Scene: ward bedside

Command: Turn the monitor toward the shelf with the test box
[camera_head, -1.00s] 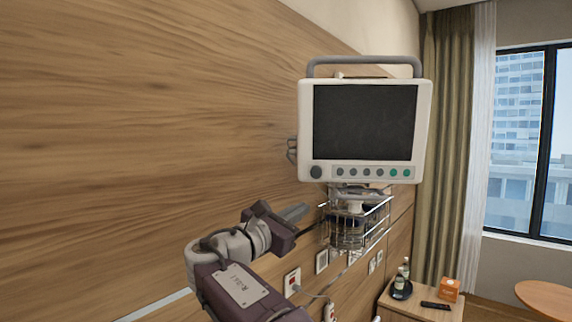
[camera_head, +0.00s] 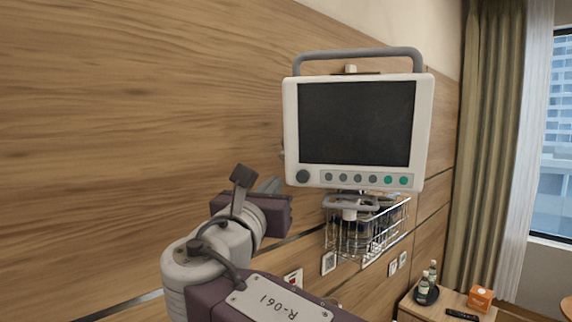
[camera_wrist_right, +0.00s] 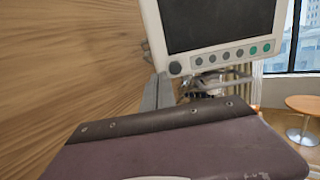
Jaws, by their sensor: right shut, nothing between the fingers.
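The monitor (camera_head: 357,125) is a white unit with a dark screen, a grey top handle and a row of buttons. It is mounted by the wood-panelled wall above a wire basket. My right gripper (camera_head: 271,186) is shut and empty, beside the monitor's lower left corner. In the right wrist view the monitor (camera_wrist_right: 220,28) fills the upper middle, and the gripper's fingers (camera_wrist_right: 157,95) are below and left of it. I cannot tell whether they touch it. An orange box (camera_head: 481,299) stands on the low cabinet at right; I cannot tell whether it is the test box. My left gripper is out of view.
The wire basket (camera_head: 365,232) holds items beneath the monitor. Small bottles (camera_head: 424,284) on a dark tray and a black remote (camera_head: 462,315) lie on the cabinet (camera_head: 415,309). The wall runs close along the left. A round table (camera_wrist_right: 303,106) stands by the window.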

